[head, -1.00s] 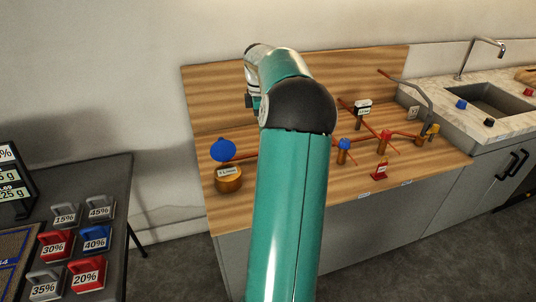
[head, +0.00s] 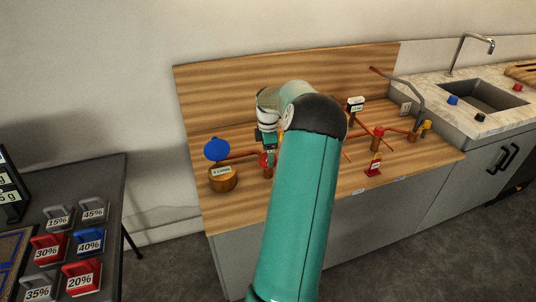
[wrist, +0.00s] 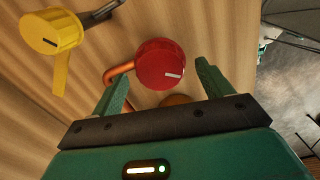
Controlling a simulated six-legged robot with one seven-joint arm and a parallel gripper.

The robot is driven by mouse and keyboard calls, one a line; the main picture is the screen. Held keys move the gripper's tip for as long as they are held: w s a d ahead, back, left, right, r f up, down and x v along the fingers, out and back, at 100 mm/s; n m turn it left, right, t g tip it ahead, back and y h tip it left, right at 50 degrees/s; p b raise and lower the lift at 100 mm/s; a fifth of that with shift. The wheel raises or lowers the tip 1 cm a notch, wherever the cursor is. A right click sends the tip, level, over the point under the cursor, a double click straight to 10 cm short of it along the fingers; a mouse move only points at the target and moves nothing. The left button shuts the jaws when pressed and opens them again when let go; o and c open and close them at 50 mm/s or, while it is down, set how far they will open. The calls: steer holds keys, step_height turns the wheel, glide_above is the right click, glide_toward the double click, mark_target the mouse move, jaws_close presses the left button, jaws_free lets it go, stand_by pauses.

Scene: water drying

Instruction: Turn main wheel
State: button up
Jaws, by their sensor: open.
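A red round knob (wrist: 160,63) with a white mark sits on a copper pipe in the wrist view. It lies between and just beyond the two green fingers of my gripper (wrist: 160,76), which are open and empty. I cannot tell whether either finger touches the knob. In the head view my gripper (head: 267,141) hangs low over the wooden bench, and a red knob (head: 264,160) shows partly hidden beneath it. A yellow knob (wrist: 50,32) is at upper left in the wrist view. No label marks any of these as the main wheel.
Another red-topped valve (head: 378,132) and a red stand (head: 374,168) are to the right. A wooden backboard (head: 290,75) rises behind.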

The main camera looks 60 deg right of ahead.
steer(key=shift+f, duration=0.45)
steer(key=c, duration=1)
steer(key=shift+m, duration=0.3)
